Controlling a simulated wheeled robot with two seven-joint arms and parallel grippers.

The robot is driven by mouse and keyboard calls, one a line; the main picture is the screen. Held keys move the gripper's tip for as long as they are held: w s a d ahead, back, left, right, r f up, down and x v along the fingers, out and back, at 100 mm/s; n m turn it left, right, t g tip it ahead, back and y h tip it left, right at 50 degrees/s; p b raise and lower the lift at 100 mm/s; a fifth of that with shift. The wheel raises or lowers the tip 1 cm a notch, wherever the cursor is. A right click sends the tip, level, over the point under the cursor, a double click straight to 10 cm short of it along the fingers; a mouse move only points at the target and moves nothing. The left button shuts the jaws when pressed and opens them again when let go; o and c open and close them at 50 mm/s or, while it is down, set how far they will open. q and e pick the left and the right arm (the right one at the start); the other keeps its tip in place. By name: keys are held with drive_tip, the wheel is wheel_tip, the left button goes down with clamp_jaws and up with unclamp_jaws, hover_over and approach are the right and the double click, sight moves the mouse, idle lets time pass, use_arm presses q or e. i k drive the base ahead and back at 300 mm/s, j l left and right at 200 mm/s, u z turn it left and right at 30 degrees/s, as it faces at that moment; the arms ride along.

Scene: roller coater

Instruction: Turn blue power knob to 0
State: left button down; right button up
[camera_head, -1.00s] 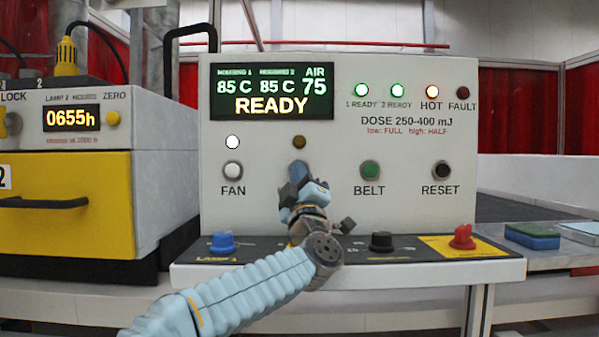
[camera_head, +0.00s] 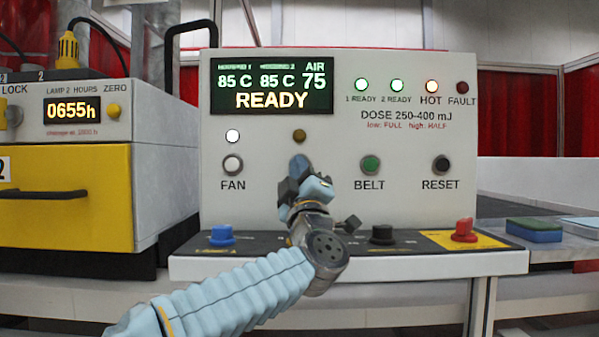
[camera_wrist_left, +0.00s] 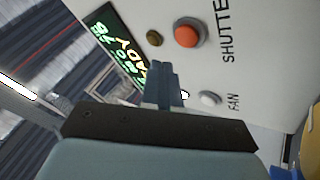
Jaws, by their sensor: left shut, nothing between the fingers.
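The blue knob (camera_head: 221,236) sits at the left end of the dark strip on the control box's front ledge. Its pointer and the printed marks by it are too small to read. My left gripper (camera_head: 300,165) is shut and empty, up in front of the panel between the FAN and BELT buttons, to the right of and above the blue knob. It hides the button behind it. In the left wrist view the shut fingers (camera_wrist_left: 165,85) point at the panel near the orange SHUTTER button (camera_wrist_left: 188,36); contact cannot be told. My right gripper is not in view.
The ledge also carries a black knob (camera_head: 383,235) and a red knob (camera_head: 464,230) on a yellow plate. The display (camera_head: 272,86) reads READY. A lamp unit with a yellow front (camera_head: 65,195) stands at left. A blue-green block (camera_head: 534,230) lies at right.

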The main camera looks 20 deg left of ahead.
sight(222, 235)
drive_tip(key=k+l, duration=0.3)
drive_tip(key=k, duration=0.15)
drive_tip(key=k+l, duration=0.3)
drive_tip(key=k, duration=0.15)
